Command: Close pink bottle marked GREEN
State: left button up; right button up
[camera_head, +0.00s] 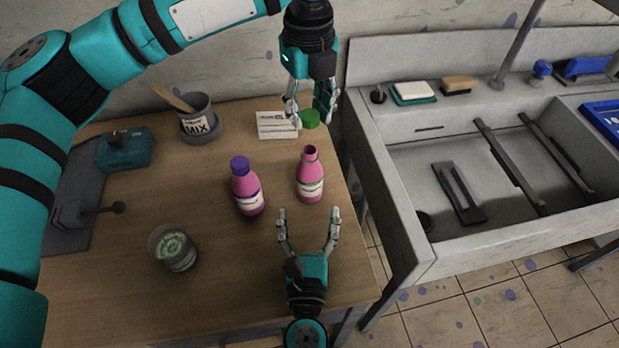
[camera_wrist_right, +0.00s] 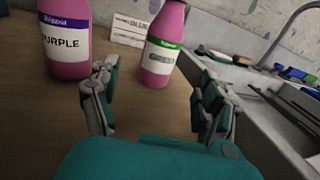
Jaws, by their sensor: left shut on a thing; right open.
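An open pink bottle with a green-banded label (camera_head: 310,178) stands upright on the table, its dark mouth bare. In the right wrist view the same bottle (camera_wrist_right: 163,50) is beyond my fingertips, between their lines. My left gripper (camera_head: 308,113) is shut on a green cap (camera_head: 310,119), held above and behind the bottle. My right gripper (camera_head: 308,217) is open and empty, just in front of the bottle, with its fingers pointing at it; it also shows in the right wrist view (camera_wrist_right: 158,85).
A pink bottle with a purple cap (camera_head: 247,188), labelled PURPLE, stands close left. A glass jar (camera_head: 172,249), a MIX cup (camera_head: 199,124), a white card (camera_head: 277,126) and a teal box (camera_head: 124,149) are on the wooden table (camera_head: 215,290). A sink unit (camera_head: 400,200) borders the right.

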aim_at(309, 191)
jog(key=w, duration=0.9)
jog(key=shift+w+d, duration=0.1)
grip_shut()
